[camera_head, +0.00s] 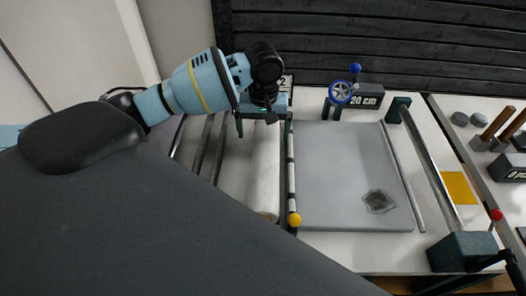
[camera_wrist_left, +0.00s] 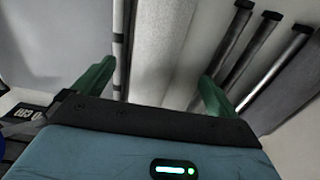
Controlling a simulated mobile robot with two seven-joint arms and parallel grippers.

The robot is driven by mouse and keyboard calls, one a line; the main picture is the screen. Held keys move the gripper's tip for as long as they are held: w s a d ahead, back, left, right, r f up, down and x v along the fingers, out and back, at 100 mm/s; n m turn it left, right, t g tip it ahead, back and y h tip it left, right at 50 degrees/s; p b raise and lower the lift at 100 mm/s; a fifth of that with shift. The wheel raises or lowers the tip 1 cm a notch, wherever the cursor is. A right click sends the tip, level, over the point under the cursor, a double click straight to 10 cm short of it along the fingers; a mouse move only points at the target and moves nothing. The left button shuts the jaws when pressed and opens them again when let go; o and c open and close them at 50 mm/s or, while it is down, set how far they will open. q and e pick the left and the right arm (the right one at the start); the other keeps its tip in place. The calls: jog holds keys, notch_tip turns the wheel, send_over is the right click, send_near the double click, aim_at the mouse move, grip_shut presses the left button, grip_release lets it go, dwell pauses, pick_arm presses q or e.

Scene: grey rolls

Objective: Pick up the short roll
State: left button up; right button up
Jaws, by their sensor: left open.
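A pale grey roll (camera_head: 262,175) lies lengthwise on the white table, left of the grey sheet, with a brownish near end. I cannot tell whether it is the short roll. My left gripper (camera_head: 264,122) is open above its far part. In the left wrist view the green fingers (camera_wrist_left: 157,72) stand apart, with the pale roll (camera_wrist_left: 165,45) between them, not gripped. A thin banded rod (camera_wrist_left: 120,50) also runs between them, beside the roll. Several dark metal rods (camera_wrist_left: 265,50) lie right of the right finger; they also show in the head view (camera_head: 205,145). My right gripper is not in view.
A flat grey sheet (camera_head: 340,160) with a dark torn patch (camera_head: 379,201) lies right of the roll. A yellow ball (camera_head: 294,219) stands at the banded rod's near end.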

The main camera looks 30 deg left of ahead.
aim_at(266, 145)
pick_arm(q)
notch_tip(266, 145, down, 2)
jog(key=shift+f, duration=0.15)
jog(key=shift+w+d+f+b, duration=0.1)
jog(key=shift+f+b, duration=0.1)
jog(key=shift+f, duration=0.9)
jog(key=shift+w+d+f+b, duration=0.1)
jog(key=shift+f+b, duration=0.05)
jog(key=shift+f, duration=1.55)
pick_arm(e)
jog(key=shift+s+a+f, duration=0.15)
jog(key=shift+s+f, duration=0.35)
jog(key=shift+f, duration=0.05)
